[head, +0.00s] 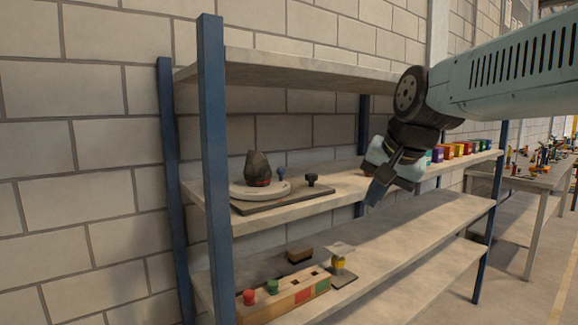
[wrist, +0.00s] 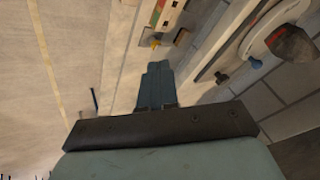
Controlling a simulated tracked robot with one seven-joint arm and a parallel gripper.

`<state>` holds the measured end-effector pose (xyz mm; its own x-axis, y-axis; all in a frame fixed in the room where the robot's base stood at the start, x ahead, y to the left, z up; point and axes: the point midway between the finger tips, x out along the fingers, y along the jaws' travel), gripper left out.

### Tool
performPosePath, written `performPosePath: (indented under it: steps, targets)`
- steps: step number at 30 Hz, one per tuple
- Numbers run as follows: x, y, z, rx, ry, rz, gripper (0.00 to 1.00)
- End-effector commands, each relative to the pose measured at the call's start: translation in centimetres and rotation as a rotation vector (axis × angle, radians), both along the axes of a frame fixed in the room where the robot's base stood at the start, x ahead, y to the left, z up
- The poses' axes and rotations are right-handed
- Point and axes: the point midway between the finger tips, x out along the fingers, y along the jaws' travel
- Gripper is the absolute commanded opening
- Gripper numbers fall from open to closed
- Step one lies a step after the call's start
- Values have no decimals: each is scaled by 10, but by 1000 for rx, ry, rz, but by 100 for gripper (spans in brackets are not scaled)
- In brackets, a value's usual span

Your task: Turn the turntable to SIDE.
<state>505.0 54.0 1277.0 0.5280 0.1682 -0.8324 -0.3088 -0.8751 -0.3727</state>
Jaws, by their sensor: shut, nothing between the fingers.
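The turntable (head: 244,191) is a pale round disc on a dark flat board (head: 293,199) on the middle shelf. A dark, rock-like object (head: 258,167) with an orange-red band stands on the disc. A blue knob (head: 281,173) is at the disc's edge, and a black knob (head: 311,180) stands on the board to the right. In the wrist view the disc (wrist: 258,42) is at the upper right, partly cut off. I can read no SIDE mark. My gripper (head: 374,194) is shut and empty, in front of the shelf, right of the board and apart from it.
Blue posts (head: 213,160) and the upper shelf (head: 300,73) frame the space. Several coloured boxes (head: 460,150) stand on the middle shelf's right. Below are a wooden block with coloured knobs (head: 285,298) and a small stand (head: 339,265). Free room lies before the shelves.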

Motion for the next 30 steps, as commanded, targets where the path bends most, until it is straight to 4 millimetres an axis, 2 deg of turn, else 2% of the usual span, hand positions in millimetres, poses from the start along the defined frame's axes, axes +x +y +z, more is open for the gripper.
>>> performPosePath:
  steps: [1, 6, 10, 15, 20, 30]
  targets:
    - [21, 11, 15, 58, 3, -40, 0]
    - [81, 49, 58, 271, 29, -196, 0]
    - [115, 73, 81, 401, 57, -287, 0]
    - [140, 93, 97, 498, 84, -354, 0]
    - [148, 100, 97, 525, 93, -373, 0]
    - [176, 119, 59, 522, 94, -372, 0]
